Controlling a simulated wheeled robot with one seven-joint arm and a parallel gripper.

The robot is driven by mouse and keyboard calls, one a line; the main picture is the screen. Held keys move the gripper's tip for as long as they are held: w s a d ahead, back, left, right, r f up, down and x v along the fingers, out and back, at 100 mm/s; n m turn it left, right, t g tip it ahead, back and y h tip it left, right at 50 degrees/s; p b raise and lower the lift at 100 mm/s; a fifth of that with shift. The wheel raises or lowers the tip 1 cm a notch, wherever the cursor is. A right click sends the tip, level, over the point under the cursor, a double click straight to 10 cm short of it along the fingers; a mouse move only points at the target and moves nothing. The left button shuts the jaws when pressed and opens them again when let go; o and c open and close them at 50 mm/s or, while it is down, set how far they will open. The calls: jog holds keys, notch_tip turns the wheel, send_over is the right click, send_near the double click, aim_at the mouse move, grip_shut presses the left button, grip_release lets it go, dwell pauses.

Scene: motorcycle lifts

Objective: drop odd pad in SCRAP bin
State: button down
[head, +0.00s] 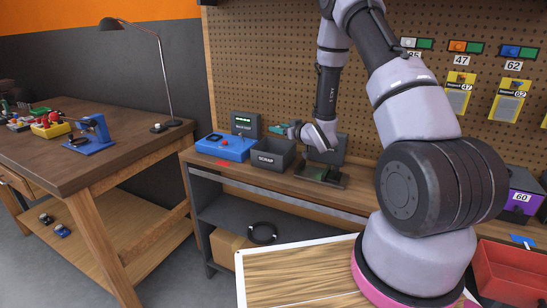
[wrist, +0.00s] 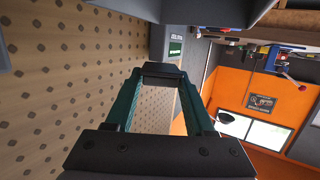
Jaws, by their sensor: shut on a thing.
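The SCRAP bin (head: 265,160) is a dark grey open box on the workbench, with its label on the front. My gripper (head: 281,130) is above the bin near its back, with teal fingers pointing left. In the wrist view my gripper (wrist: 161,84) is shut on a small dark pad (wrist: 162,69), held between the fingertips. The pad is too small to make out clearly in the head view. The bin's inside is hidden from the head view.
A blue box with a red button (head: 226,147) stands left of the bin, with a small display (head: 246,124) behind it. A dark stand (head: 322,176) is right of the bin. The pegboard (head: 278,65) rises close behind. A red tray (head: 511,275) is at far right.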

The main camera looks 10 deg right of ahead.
jog(key=shift+f, duration=2.65)
jog(key=shift+c, duration=0.9)
grip_release()
jog(key=shift+s, duration=0.1)
jog(key=v, duration=1)
jog(key=shift+s+d, duration=0.2)
jog(key=shift+s, duration=0.15)
